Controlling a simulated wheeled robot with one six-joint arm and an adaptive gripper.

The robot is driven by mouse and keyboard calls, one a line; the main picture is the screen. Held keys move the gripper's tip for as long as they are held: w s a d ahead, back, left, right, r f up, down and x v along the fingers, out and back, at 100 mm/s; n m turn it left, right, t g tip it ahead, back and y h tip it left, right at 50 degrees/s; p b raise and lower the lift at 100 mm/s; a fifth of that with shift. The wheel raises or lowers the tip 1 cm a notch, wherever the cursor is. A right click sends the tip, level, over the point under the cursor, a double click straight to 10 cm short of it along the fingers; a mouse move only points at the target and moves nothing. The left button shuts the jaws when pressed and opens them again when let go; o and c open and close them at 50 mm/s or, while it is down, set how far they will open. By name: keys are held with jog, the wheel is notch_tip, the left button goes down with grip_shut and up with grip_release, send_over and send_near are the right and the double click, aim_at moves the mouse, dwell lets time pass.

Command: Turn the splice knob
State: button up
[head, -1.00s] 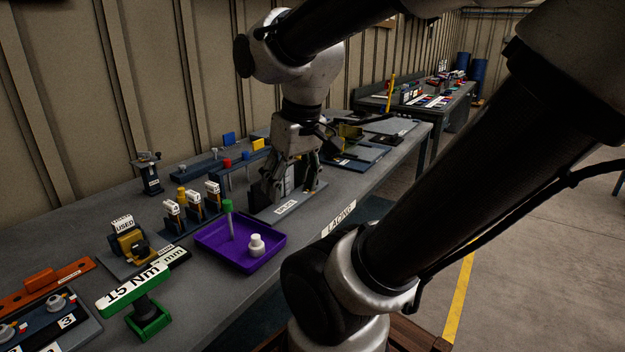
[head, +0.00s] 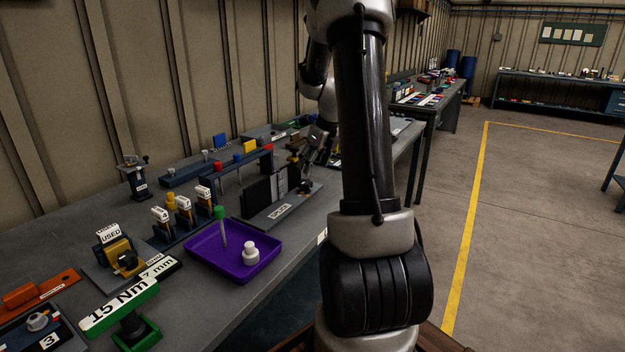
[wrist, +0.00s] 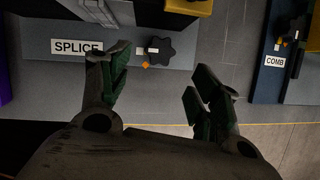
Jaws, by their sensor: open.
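The splice knob (wrist: 162,49) is a black lobed knob on the grey splice fixture, right of the SPLICE label (wrist: 77,47) in the wrist view. A small white mark and an orange pointer sit beside it. In the head view the splice fixture (head: 262,222) stands on the bench behind the purple tray, and the knob shows as a small dark shape (head: 305,187) at its right end. My gripper (wrist: 163,72) is open and empty, its fingertips to either side of the knob in the picture, apart from it. In the head view my arm partly hides the gripper (head: 316,158).
A COMB fixture (wrist: 275,60) with its own dark knob lies to the right in the wrist view. A yellow block (wrist: 188,6) is at the top. In the head view, the purple tray (head: 212,262) holds a white piece and a green-topped pin. Floor is open at right.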

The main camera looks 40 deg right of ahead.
aim_at(306, 181)
jog(key=shift+m, duration=0.5)
jog(key=x, duration=0.7)
jog(key=shift+w+f, duration=0.2)
jog(key=shift+f, duration=0.15)
jog(key=c, duration=1)
